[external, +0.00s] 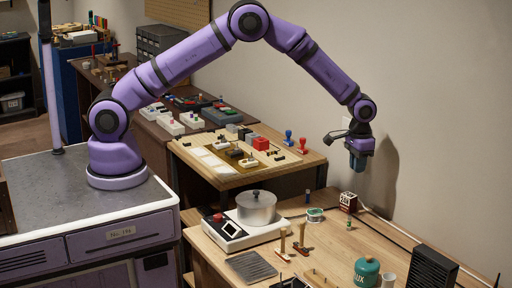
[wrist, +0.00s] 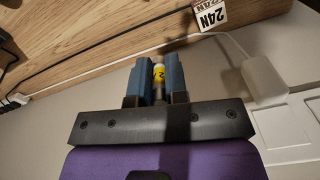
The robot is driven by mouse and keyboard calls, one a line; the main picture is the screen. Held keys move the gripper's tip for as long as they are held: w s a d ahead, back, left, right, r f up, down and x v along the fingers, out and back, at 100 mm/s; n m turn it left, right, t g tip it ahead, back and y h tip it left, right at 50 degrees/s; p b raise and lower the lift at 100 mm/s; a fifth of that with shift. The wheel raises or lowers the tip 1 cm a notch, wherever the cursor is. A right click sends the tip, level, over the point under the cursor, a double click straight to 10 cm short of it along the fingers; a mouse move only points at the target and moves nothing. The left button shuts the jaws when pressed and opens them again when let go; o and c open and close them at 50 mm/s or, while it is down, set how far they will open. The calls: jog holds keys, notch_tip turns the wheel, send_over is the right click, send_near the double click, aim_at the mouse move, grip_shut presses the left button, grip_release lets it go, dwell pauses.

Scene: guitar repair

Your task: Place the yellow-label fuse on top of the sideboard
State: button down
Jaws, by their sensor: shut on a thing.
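The yellow-label fuse (wrist: 158,73) is a small cylinder with a yellow band and a pale end. It sits between the two blue fingers of my gripper (wrist: 154,80) in the wrist view, and they are shut on it. In the external view my gripper (external: 357,162) hangs in the air near the wall, above the back right of the front wooden bench (external: 330,262). The fuse cannot be made out there. A dark brown cabinet (external: 84,78) stands along the wall at the back left; I cannot tell which piece is the sideboard.
A pot (external: 256,207) sits on a hotplate. A raised wooden table (external: 230,178) holds several small parts. A cable runs along the wall.

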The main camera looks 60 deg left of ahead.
jog(key=s+a+r, duration=0.1)
jog(key=a+r, duration=0.3)
jog(key=a, duration=0.7)
jog(key=s+a+r, duration=0.1)
jog(key=a+r, duration=0.3)
jog(key=a, duration=0.7)
jog(key=s+a+r, duration=0.2)
jog(key=a+r, duration=0.2)
jog(key=a, duration=0.7)
jog(key=s+d+f, duration=0.2)
jog(key=d+f, duration=0.5)
jog(key=d, duration=0.2)
jog(key=s+d+f, duration=0.3)
jog(key=d+f, duration=0.3)
jog(key=d, duration=0.3)
jog(key=s+d+f, duration=1.2)
jog(key=d, duration=0.1)
jog(key=shift+w+d+f, duration=0.15)
jog(key=shift+w+d, duration=0.1)
jog(key=shift+d, duration=0.1)
send_over(347, 239)
jog(key=shift+s+f, duration=0.15)
jog(key=shift+f, duration=2.3)
jog(key=shift+f, duration=0.15)
